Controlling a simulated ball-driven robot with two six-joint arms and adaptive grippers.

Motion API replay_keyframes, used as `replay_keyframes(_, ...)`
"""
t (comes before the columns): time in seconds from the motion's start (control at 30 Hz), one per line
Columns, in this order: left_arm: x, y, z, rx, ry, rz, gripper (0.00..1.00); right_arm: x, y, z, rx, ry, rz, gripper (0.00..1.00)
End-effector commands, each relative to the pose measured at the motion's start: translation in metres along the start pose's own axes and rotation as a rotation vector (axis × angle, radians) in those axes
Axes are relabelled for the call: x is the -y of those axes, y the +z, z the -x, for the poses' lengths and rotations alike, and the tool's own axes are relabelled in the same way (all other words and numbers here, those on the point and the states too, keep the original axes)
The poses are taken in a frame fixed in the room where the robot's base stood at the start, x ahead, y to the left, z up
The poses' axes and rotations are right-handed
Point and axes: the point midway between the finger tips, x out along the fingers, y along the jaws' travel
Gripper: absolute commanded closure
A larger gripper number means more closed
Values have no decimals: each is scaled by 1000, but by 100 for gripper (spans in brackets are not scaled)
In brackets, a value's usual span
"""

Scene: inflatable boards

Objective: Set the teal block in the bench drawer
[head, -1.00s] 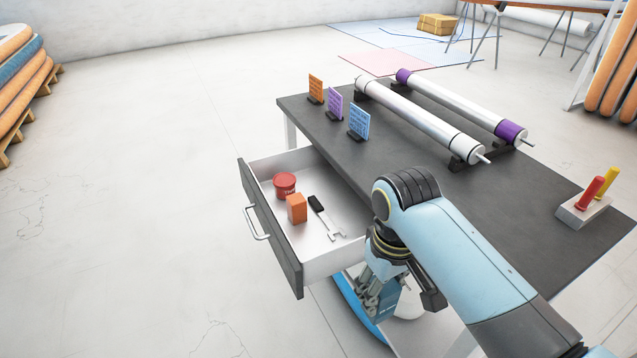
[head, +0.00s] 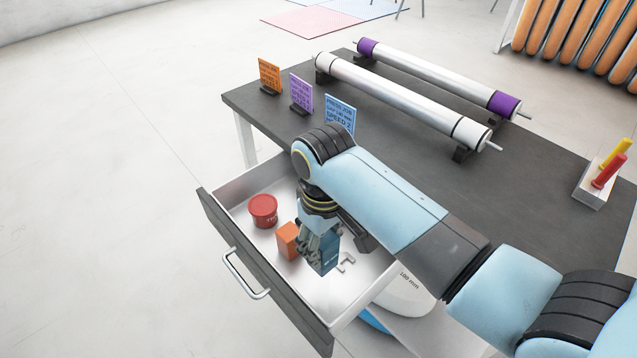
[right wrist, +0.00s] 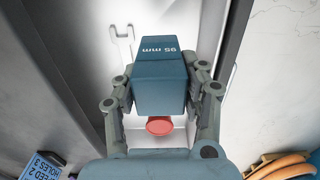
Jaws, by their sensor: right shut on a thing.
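The teal block (head: 323,254) is in the jaws of my right gripper (head: 318,246), which is shut on it. In the right wrist view the block (right wrist: 160,82) shows a "95 mm" marking between the two fingers. The bench drawer (head: 225,205) is pulled open, and the gripper and block are over its inside, right of an orange block (head: 288,241). I cannot tell whether the teal block touches the drawer floor. My left gripper is not in view.
A red tub (head: 263,211) and a partly hidden wrench (head: 346,262) also lie in the drawer. On the bench top (head: 430,190) are two rollers, several small sign cards and a holder (head: 597,188) with red and yellow handles.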

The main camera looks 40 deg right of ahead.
Motion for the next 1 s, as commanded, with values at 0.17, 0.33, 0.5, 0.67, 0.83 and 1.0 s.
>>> replay_keyframes(0.17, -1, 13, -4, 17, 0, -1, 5, 0, 1, -34, 3, 0, 0, 95)
replay_keyframes(0.33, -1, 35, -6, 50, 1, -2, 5, 0, 0, -52, 2, 0, 0, 95)
replay_keyframes(0.5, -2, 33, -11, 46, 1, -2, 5, 0, 1, -78, 2, 0, 0, 95)
replay_keyframes(0.67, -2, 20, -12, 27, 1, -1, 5, 0, 0, -83, -1, 0, 0, 95)
replay_keyframes(0.83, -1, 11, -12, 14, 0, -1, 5, 0, 0, -83, -1, 0, 0, 95)
replay_keyframes(1.0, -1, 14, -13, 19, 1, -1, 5, 0, 1, -86, 1, 0, 0, 48)
